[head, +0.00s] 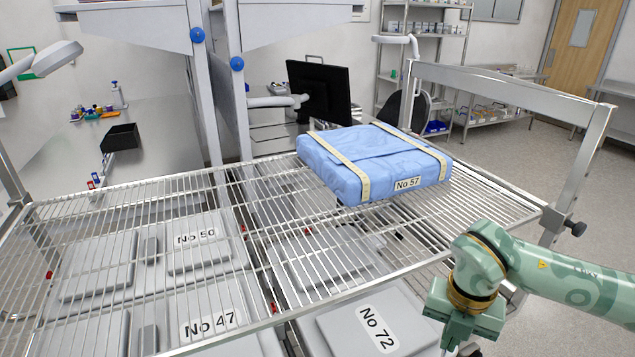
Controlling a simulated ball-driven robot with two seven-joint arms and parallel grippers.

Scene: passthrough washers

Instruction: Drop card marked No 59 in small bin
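A small black open bin (121,138) stands on the metal counter at the far left, beyond the wire rack. I see no card marked No 59 in this view. The readable labels are No 57 on a blue wrapped pack, and No 50, No 47 and No 72 on grey lids below the rack. My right gripper (467,345) is at the bottom right, beside the rack's front right edge and far from the bin. Its fingertips are cut off by the picture's lower edge, so its opening is hidden. My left gripper is not in view.
The wire rack (130,205) fills the foreground, with the blue pack (375,163) on it and a raised metal frame (505,92) at its right. A monitor (318,92) stands behind. Small coloured items and a bottle (118,96) are near the bin. Open floor lies at right.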

